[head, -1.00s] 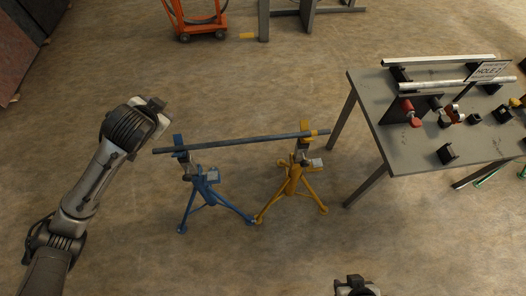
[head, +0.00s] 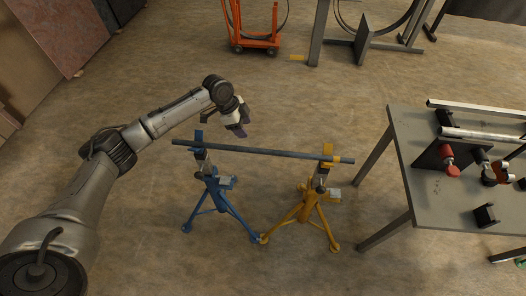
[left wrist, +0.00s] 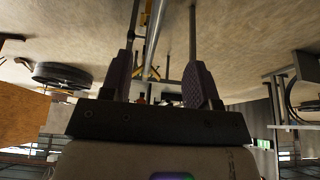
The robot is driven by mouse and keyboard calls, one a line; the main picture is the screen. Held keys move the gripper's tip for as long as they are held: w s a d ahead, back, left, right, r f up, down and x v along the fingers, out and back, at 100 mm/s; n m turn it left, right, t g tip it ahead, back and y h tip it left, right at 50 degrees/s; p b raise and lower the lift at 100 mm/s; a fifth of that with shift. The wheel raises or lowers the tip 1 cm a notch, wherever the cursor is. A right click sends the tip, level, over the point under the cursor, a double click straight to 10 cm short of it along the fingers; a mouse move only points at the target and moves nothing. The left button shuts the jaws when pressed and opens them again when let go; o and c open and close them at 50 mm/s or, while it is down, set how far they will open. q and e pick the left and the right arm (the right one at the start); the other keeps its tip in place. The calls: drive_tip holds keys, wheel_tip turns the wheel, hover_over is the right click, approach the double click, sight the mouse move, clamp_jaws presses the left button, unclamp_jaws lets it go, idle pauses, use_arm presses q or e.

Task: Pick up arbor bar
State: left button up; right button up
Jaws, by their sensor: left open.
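The arbor bar (head: 265,151) is a long dark grey bar. It lies nearly level across a blue stand (head: 214,190) on the left and a yellow stand (head: 312,195) on the right. My left gripper (head: 238,128) is open and empty, pointing down behind and above the bar's left half in the head view. In the left wrist view a bar (left wrist: 153,38) shows between the open fingers (left wrist: 160,72), apart from them. My right gripper is not in view.
A grey table (head: 400,205) with clamps and bars stands at the right. An orange cart (head: 252,35) and a grey steel frame (head: 320,32) stand at the back. A dark reel (left wrist: 62,75) shows in the left wrist view. The floor around the stands is clear.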

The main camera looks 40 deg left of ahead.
use_arm(q)
drive_tip(key=b, duration=0.1)
hover_over(260, 149)
drive_tip(key=s+a, duration=0.2)
drive_tip(key=f, duration=0.6)
drive_tip(key=shift+w+a+f, duration=0.15)
drive_tip(key=shift+w, duration=0.1)
drive_tip(key=shift+w+d+f, duration=0.15)
drive_tip(key=shift+d+f, duration=0.05)
drive_tip(key=shift+f, duration=0.25)
drive_tip(key=shift+b+x, duration=1)
drive_tip(key=shift+x, duration=1.6)
drive_tip(key=shift+c, duration=0.8)
drive_tip(key=c, duration=0.7)
clamp_jaws()
